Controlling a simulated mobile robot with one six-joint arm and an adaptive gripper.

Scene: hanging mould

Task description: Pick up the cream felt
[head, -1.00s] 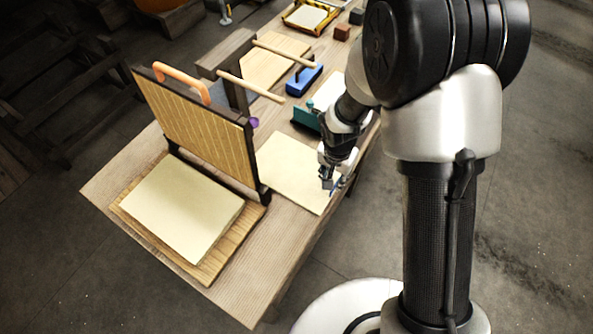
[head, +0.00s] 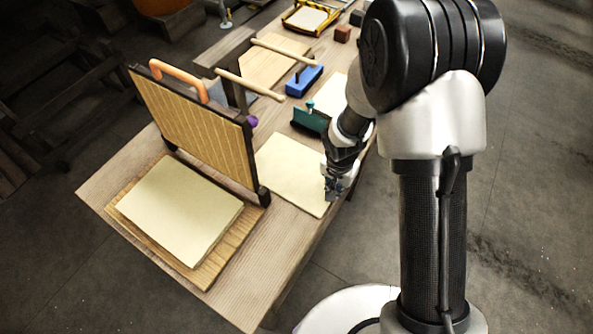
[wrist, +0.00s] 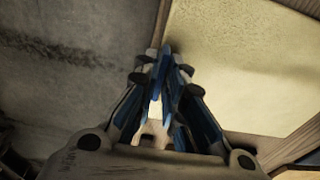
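A flat cream sheet (head: 290,170), which I take as the cream felt, lies on the table right of the hinged mould. It also fills the upper right of the wrist view (wrist: 250,60). My gripper (head: 332,192) is low at its right edge, near the front corner. In the wrist view my gripper (wrist: 162,52) has its blue-padded fingers brought together at the sheet's edge, apparently pinching it; the exact contact is hidden.
The mould has an orange handle (head: 178,77) and stands tilted up. A green tool (head: 312,120), a blue tool (head: 304,80) and wooden rods (head: 250,86) lie farther back. The wooden table (head: 262,270) is bare at its near end.

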